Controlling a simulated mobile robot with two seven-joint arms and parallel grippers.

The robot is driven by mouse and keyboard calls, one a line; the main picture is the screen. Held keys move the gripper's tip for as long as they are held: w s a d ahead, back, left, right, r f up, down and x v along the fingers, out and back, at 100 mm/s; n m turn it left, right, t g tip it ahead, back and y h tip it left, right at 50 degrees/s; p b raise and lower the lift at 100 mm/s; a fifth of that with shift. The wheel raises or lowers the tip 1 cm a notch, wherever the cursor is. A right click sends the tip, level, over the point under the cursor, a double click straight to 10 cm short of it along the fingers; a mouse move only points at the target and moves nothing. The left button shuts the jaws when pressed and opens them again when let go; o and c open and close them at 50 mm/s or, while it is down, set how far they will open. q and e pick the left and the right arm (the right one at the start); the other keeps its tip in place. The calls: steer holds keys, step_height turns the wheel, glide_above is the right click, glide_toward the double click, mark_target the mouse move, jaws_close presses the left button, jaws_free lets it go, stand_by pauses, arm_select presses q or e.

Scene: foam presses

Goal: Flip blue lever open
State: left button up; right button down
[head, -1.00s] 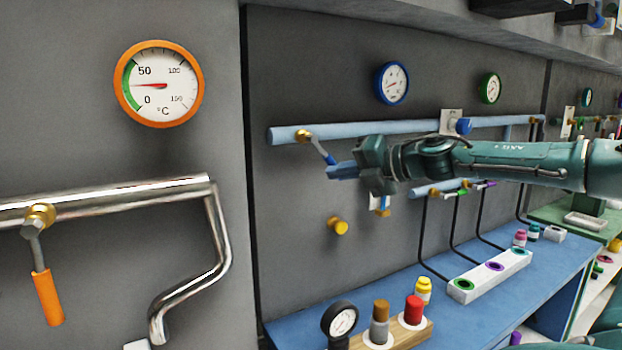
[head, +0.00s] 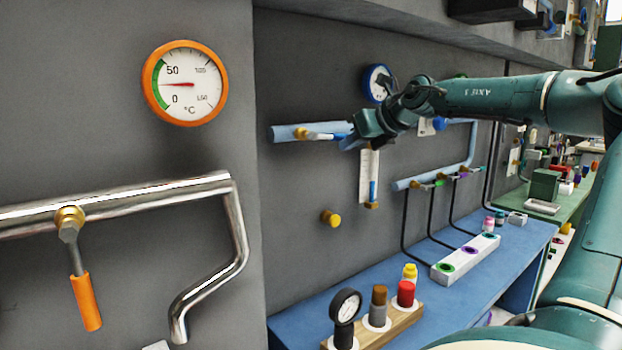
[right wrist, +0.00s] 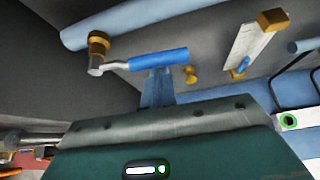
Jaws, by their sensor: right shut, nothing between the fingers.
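The blue lever (head: 330,136) has a brass hub and a pale metal stem on the light blue pipe (head: 285,133). It points right, roughly along the pipe. In the right wrist view its blue grip (right wrist: 160,60) shows above my fingers. My right gripper (head: 347,143) is shut and empty at the grip's free end. Its blue fingertips (right wrist: 157,85) lie just under the grip, touching it or very close. The gripper body hides part of the pipe behind it. My left gripper is not in view.
A steel pipe with an orange-handled lever (head: 86,300) is at the left. A yellow knob (head: 330,218) and a gauge strip (head: 369,175) are on the wall below. My right arm crosses the upper right.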

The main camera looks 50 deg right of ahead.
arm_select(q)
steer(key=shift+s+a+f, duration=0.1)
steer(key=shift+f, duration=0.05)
arm_select(e)
steer(key=shift+d+r, duration=0.15)
steer(key=shift+r, duration=0.2)
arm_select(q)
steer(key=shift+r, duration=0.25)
arm_select(e)
steer(key=shift+r, duration=0.1)
